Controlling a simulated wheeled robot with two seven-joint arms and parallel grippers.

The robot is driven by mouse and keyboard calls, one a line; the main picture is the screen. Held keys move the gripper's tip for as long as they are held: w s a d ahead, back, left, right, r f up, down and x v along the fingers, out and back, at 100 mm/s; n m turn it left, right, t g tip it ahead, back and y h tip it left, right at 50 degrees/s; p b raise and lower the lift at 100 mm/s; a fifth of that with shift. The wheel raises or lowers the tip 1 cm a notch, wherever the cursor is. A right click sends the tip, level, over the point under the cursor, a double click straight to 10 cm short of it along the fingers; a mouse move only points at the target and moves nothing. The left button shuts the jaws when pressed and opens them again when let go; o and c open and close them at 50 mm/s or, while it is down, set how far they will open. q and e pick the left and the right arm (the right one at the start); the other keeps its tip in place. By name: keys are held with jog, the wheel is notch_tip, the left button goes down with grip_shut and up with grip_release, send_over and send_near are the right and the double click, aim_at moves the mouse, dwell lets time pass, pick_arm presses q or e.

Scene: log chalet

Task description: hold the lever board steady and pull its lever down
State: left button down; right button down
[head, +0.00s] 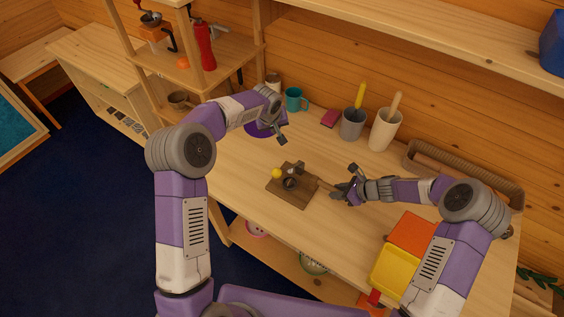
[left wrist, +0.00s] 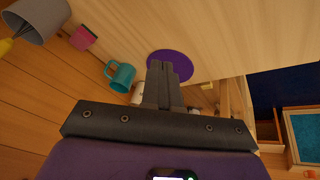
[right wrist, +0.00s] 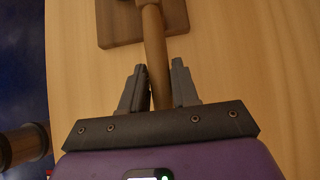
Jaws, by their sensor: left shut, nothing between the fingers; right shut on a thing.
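The lever board (head: 297,200) is a brown wooden block on the bench, with a dark mount and a lever ending in a yellow knob (head: 277,173). A wooden handle (head: 325,185) sticks out from its right side. My right gripper (head: 345,191) is shut on this handle. In the right wrist view the handle (right wrist: 153,45) runs between the fingers to the board (right wrist: 118,28). My left gripper (head: 282,138) is shut and empty, above the bench behind the board and apart from the lever. Its closed fingers (left wrist: 161,75) show in the left wrist view.
A purple disc (left wrist: 170,64) lies near my left gripper, with a teal mug (head: 295,99) behind. A grey cup (head: 353,125), a cream cup (head: 383,132) and a woven tray (head: 465,175) line the back. Orange (head: 412,234) and yellow (head: 396,270) bins stand front right.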

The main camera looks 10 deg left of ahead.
pick_arm(q)
jog(key=s+d+r+n+g+y, duration=0.25)
jog(key=s+d+r+n, duration=0.2)
jog(key=r, duration=0.25)
jog(key=n+g+y, duration=0.2)
jog(key=n+g, duration=0.2)
send_near(278, 170)
jog(key=x, duration=0.6)
jog(key=shift+a+f, duration=0.15)
jog(key=shift+f, duration=0.2)
